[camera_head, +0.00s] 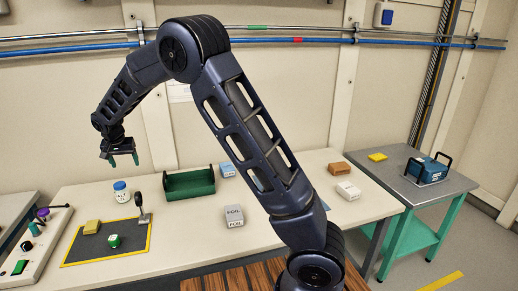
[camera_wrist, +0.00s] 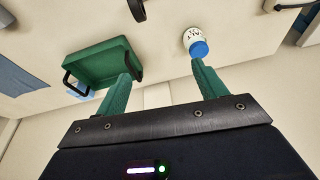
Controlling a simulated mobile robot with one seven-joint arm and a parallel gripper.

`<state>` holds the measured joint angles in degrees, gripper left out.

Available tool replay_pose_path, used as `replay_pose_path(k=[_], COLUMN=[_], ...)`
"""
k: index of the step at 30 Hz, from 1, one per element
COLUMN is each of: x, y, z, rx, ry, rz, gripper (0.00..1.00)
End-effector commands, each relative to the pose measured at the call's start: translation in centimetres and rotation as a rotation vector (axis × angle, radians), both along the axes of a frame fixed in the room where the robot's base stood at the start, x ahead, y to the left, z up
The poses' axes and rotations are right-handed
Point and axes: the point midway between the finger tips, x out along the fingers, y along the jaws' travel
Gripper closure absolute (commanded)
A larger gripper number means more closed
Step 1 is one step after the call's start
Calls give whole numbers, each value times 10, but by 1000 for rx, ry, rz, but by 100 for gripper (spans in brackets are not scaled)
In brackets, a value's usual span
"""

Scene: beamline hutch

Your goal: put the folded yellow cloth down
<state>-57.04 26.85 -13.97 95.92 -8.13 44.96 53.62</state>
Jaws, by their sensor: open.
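My gripper (camera_head: 123,160) is open and empty, raised above the back left of the long table. In the wrist view its two green fingers stand apart with nothing between them (camera_wrist: 160,88). A flat, folded yellow cloth (camera_head: 378,157) lies on the grey top of the side table (camera_head: 432,188) at the right, far from my gripper. It is not in the wrist view. A tan-yellow block (camera_head: 92,227) lies on the dark mat with a yellow border (camera_head: 82,253) at the left; I cannot tell its material.
A white jar with a blue lid (camera_head: 121,192) and a green tray (camera_head: 190,184) stand below and near my gripper. A blue case with black handles (camera_head: 428,168) stands beside the cloth. Several small boxes, one marked FOIL (camera_head: 234,217), stand on the long table.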

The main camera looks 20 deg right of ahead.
Motion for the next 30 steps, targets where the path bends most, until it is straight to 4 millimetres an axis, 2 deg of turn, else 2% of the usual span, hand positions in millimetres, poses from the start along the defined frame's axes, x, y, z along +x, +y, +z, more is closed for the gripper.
replay_pose_path(k=[1,7,14,21,26,30], x=[4,5,-15,-56,-92,-129], y=[-26,-118,-220,-314,-369,-411], z=[16,65,110,144,159,166], rx=[9,28,48,62,65,61], ry=[5,21,27,19,4,-9], rz=[-10,-13,-11,-2,7,14], gripper=[29,29,29,29,29,29])
